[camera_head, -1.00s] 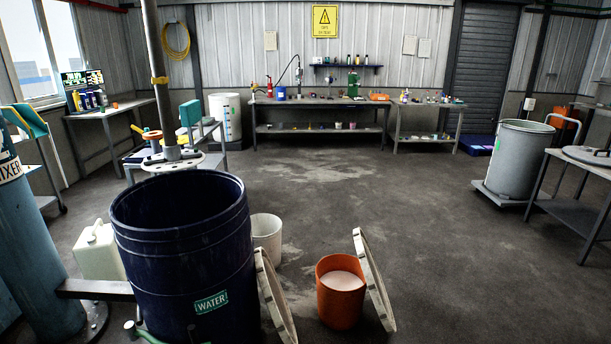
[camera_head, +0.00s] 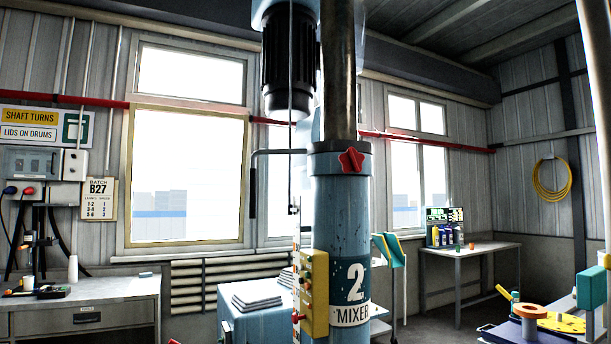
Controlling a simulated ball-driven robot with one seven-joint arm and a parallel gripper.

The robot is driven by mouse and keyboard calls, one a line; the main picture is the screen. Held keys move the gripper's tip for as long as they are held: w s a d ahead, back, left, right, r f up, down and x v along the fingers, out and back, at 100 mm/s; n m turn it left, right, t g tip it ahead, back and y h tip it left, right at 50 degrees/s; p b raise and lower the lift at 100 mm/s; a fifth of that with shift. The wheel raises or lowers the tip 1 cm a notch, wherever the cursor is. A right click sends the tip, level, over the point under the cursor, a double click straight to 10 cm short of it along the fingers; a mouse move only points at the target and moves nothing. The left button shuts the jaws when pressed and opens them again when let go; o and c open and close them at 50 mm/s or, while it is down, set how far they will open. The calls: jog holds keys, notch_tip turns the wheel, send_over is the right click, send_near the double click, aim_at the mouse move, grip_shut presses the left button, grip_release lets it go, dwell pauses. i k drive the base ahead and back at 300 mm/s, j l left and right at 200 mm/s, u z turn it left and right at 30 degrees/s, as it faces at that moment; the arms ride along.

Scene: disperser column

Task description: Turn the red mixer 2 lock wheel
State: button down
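The red lock wheel (camera_head: 351,160) is a small lobed knob on the collar near the top of the blue mixer column (camera_head: 341,230). A dark steel shaft (camera_head: 338,70) rises from the collar. The wheel faces me, a little right of the picture's middle, and nothing covers it. A yellow control box (camera_head: 315,293) with red parts is on the column's left side. My gripper is not in view.
A grey bench (camera_head: 85,298) with small items stands at the left. A dark motor (camera_head: 290,62) hangs beside the shaft. A bent dark handle (camera_head: 253,185) sticks out left of the column. An orange disc (camera_head: 531,312) is at the lower right.

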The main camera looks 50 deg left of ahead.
aim_at(353, 160)
jog(key=i+u, duration=0.45)
jog(key=i+l+u, duration=0.2)
jog(key=i+u, duration=0.25)
jog(key=i+l+u, duration=0.3)
jog(key=u, duration=0.2)
jog(key=i+j, duration=0.2)
jog(key=i+z, duration=0.05)
jog(key=i, duration=0.05)
